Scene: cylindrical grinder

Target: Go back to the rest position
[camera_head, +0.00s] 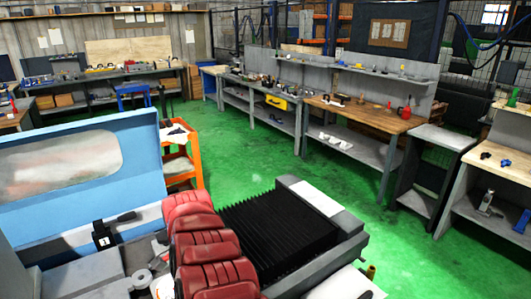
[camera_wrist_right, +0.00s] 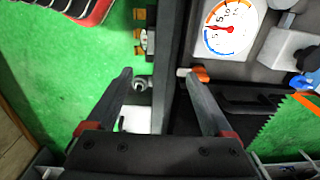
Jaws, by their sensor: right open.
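My right gripper (camera_wrist_right: 158,74) shows in the right wrist view. Its two dark fingers are spread well apart, with red parts at their bases, and nothing is held between them. Below it are a dark edge, a small round metal part (camera_wrist_right: 141,84) and a small orange piece (camera_wrist_right: 200,74), all seen past the fingers. Neither gripper shows in the head view. My left gripper is in no view. The grinder, with a blue cover (camera_head: 80,165) and black bellows (camera_head: 275,225), fills the lower head view.
Red ribbed pieces (camera_head: 205,245) sit beside the bellows. An orange cart (camera_head: 183,180) stands behind the grinder. Workbenches line the back and right, including a wooden-topped one (camera_head: 375,120). Green floor (camera_head: 330,185) lies clear between. A white dial (camera_wrist_right: 228,28) is near the right gripper.

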